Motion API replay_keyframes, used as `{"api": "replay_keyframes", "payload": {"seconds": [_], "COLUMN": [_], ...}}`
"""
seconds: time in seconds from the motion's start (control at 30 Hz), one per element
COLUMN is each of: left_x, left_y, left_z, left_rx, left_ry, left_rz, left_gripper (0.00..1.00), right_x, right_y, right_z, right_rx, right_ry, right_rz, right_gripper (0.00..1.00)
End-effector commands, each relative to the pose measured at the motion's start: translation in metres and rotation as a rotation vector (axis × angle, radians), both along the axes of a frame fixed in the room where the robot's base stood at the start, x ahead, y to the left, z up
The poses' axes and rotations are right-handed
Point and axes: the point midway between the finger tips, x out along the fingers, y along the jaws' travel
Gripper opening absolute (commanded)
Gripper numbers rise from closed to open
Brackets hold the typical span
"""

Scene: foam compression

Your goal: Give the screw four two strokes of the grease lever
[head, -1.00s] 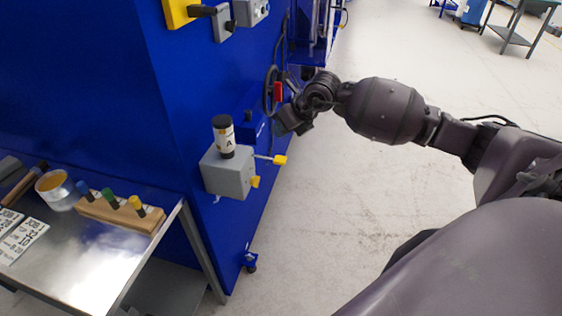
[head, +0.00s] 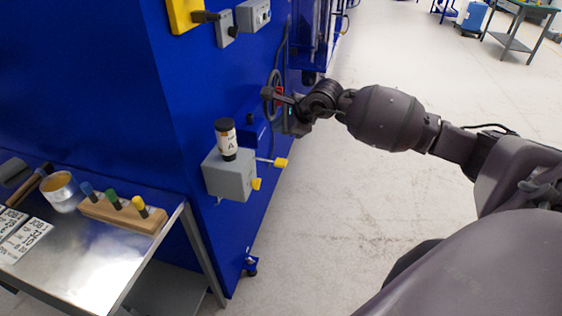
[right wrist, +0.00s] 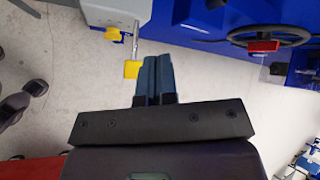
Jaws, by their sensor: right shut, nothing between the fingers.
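The grey grease box (head: 230,176) is fixed to the side of the blue machine, with a black-capped cartridge marked A (head: 226,140) standing on top. Its lever, a thin rod with a yellow end (head: 280,162), sticks out to the right. A second yellow tab (head: 256,184) sits lower on the box. My right gripper (head: 270,104) is above and beyond the lever, near the handwheel, its fingers partly hidden. In the right wrist view the right gripper (right wrist: 158,62) is shut and empty, and the yellow lever end (right wrist: 132,69) shows just left of its fingertips. My left gripper is out of view.
A handwheel (right wrist: 265,37) with a red part is on the machine close to my right gripper. A steel bench (head: 92,255) at the left holds a wooden block with coloured tools (head: 122,215) and an orange-filled tin (head: 60,190). Open floor lies right of the machine.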

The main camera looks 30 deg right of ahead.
Motion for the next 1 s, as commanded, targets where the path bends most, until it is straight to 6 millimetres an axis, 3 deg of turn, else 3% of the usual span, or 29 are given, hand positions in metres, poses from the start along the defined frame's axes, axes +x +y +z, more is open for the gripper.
{"api": "replay_keyframes", "payload": {"seconds": [0.47, 1.0], "left_x": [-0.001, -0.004], "left_y": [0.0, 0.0], "left_z": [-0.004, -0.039], "left_rx": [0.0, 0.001], "left_ry": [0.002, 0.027], "left_rz": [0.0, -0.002], "left_gripper": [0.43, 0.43], "right_x": [0.0, -0.001], "right_y": [0.0, 0.0], "right_z": [-0.007, -0.066], "right_rx": [0.002, 0.003], "right_ry": [0.003, 0.006], "right_rz": [-0.002, -0.002], "right_gripper": [0.0, 0.0]}}
